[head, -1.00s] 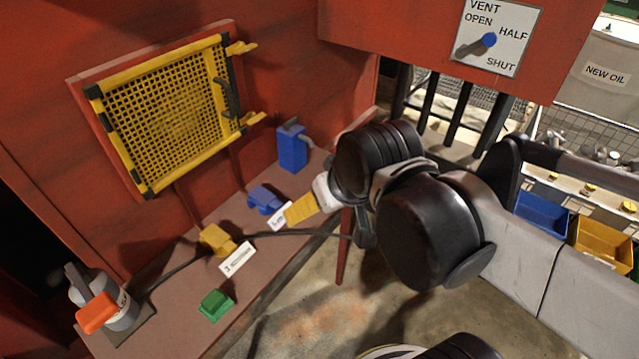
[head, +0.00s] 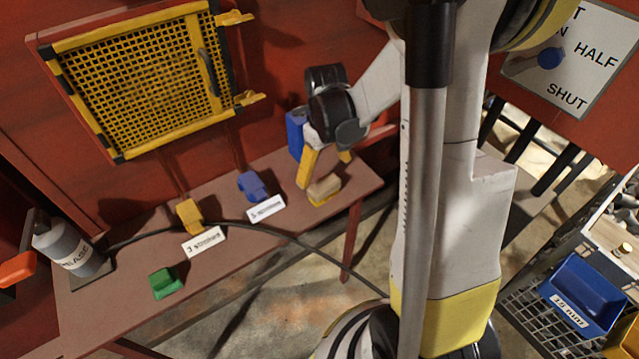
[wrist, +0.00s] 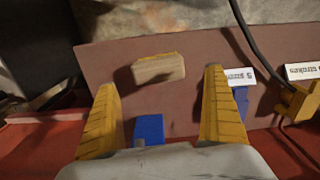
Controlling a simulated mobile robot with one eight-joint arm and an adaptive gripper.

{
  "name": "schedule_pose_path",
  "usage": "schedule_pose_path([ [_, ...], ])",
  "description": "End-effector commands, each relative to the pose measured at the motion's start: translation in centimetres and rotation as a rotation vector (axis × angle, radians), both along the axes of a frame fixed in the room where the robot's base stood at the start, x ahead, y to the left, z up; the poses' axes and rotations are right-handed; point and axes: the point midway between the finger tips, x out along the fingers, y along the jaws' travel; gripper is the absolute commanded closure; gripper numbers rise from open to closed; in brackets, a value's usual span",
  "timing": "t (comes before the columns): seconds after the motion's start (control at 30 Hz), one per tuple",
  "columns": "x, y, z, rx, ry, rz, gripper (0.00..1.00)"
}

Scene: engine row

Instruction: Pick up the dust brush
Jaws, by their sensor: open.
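The dust brush appears to be the small pale wooden block with a yellow lower edge (head: 324,190), lying near the right end of the brown shelf (head: 225,235). It also shows in the wrist view (wrist: 158,70), lying beyond my fingertips and roughly between their lines. My gripper (head: 327,168) is open, with its yellow fingers pointing down just above and around the block in the head view. In the wrist view my gripper (wrist: 160,85) shows both fingers wide apart with nothing between the tips. I cannot tell the exact height of the fingers over the block.
A blue upright object (head: 294,132) stands close behind my gripper. Blue (head: 252,186) and yellow (head: 189,214) pieces with white labels, a black cable (head: 250,228), a green block (head: 165,283) and a grey bottle (head: 68,245) are further left. A yellow mesh panel (head: 130,85) hangs above.

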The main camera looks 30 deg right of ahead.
Motion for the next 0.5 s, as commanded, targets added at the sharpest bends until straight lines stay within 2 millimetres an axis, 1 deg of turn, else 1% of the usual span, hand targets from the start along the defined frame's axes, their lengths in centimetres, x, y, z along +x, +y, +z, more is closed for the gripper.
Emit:
schedule_pose_path([
  [0.03, 0.1, 0.0, -1.2, 0.0, 0.0, 0.0, 0.0],
  [0.1, 0.1, 0.0, -2.0, 0.0, -0.001, 0.0, 0.0],
  [0.27, 0.1, 0.0, -2.8, -0.001, -0.001, 0.0, 0.0],
  [0.37, 0.2, -0.1, -3.8, -0.001, -0.001, -0.001, 0.0],
  [0.5, 0.5, -0.3, -6.3, -0.001, -0.002, 0.0, 0.0],
])
